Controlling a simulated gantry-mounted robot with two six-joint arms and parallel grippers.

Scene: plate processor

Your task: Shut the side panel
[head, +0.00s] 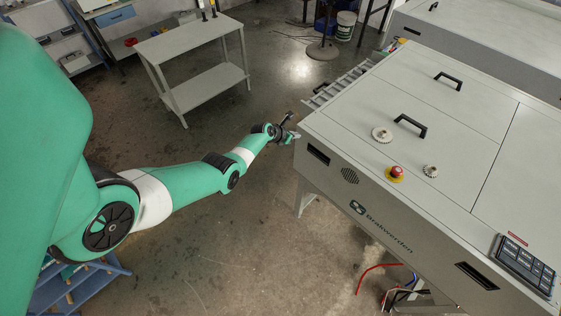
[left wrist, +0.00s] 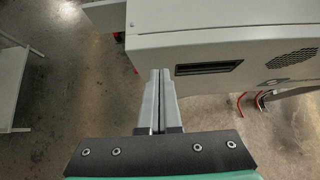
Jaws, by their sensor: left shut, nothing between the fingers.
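The plate processor (head: 450,150) is a large pale grey machine on the right in the head view. Its near side face (head: 400,222) has a dark recessed slot (head: 318,153), which also shows in the left wrist view (left wrist: 208,68). In the wrist view a light grey panel-like piece (left wrist: 106,15) juts left past the machine's corner; I cannot tell whether it is the side panel. My left gripper (head: 297,135) is at the machine's near left corner. In the wrist view its fingers (left wrist: 159,74) are together and empty, by the lower left corner; contact is unclear.
A grey side table (head: 190,45) stands at the upper left. A slatted rack (head: 340,84) extends from the machine's far left edge. Red and blue hoses (head: 375,268) hang below the machine.

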